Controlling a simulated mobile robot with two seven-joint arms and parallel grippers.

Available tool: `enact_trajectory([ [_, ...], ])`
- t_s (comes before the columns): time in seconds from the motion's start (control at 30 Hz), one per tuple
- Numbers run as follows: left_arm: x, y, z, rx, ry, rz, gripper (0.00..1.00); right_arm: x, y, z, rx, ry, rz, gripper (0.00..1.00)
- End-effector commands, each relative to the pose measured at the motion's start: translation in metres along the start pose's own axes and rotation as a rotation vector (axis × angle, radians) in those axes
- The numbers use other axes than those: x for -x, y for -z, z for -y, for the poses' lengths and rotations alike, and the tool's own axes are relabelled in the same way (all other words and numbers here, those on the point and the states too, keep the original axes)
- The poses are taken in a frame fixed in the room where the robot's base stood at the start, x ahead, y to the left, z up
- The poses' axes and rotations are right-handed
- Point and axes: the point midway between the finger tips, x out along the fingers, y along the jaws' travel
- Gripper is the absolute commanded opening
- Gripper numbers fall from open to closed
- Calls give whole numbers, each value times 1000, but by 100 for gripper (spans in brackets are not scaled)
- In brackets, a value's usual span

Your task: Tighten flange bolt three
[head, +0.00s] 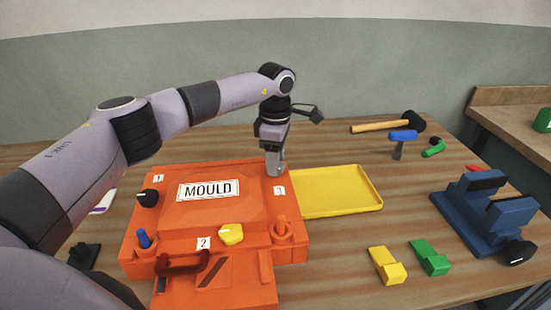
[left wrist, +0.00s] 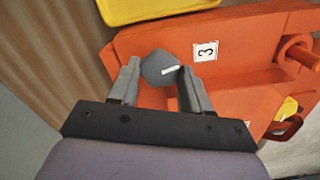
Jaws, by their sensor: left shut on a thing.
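The orange mould (head: 185,215) lies on the table with a MOULD label and number tags 1, 2 and 3. Flange bolt three, a dark grey knob (left wrist: 160,68) with a white mark, sits beside tag 3 (left wrist: 205,50) at the mould's corner. My left gripper (head: 275,170) reaches down over that corner; in the left wrist view its fingers (left wrist: 157,85) are shut on the grey knob from both sides. In the head view the gripper hides the knob. A black bolt (head: 148,198) is by tag 1 and a yellow bolt (head: 231,234) by tag 2. My right gripper is not in view.
A yellow tray (head: 368,203) lies right of the mould. An orange peg (head: 282,230) and blue peg (head: 144,238) stand up on the mould. A hammer (head: 380,126), blue vise (head: 480,215), yellow block (head: 387,265) and green block (head: 429,257) are at right.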

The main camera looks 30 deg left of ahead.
Motion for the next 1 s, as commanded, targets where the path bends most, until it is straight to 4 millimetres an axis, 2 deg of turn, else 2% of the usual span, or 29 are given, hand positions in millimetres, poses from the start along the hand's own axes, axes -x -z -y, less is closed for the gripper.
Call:
enact_trajectory([
  [1.0,2,0,-2,-965,-6,1,17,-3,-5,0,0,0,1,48],
])
